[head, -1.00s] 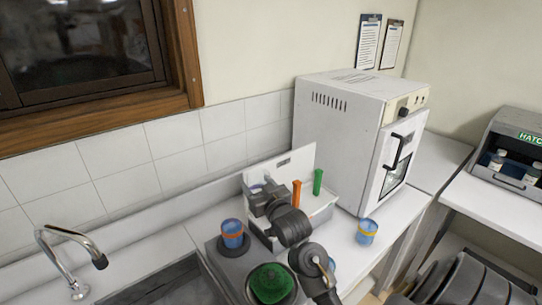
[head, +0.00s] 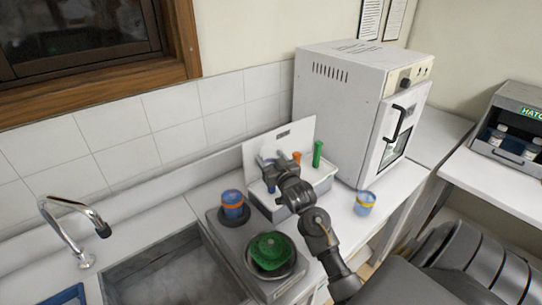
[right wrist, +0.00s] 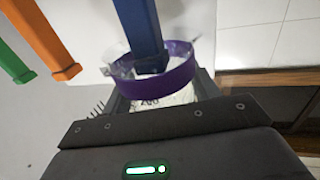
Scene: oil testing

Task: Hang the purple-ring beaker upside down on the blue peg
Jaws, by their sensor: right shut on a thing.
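The beaker with the purple ring (right wrist: 160,78) is between the fingers of my right gripper (right wrist: 160,92) in the right wrist view. The gripper is shut on its clear body. The blue peg (right wrist: 139,28) comes down from the top of that view, and its end shows within the ring's outline. I cannot tell how deep the peg sits in the beaker. In the head view my right gripper (head: 277,166) is at the pegboard (head: 292,135), left of the orange peg (head: 297,158); the beaker is hard to make out there. My left gripper is not in view.
The green peg (head: 318,153) stands right of the orange one. A blue beaker with an orange ring (head: 232,204) and a green-filled dish (head: 270,251) sit on the grey device. Another beaker (head: 364,203) stands by the white oven (head: 350,120). The sink (head: 175,270) is at front left.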

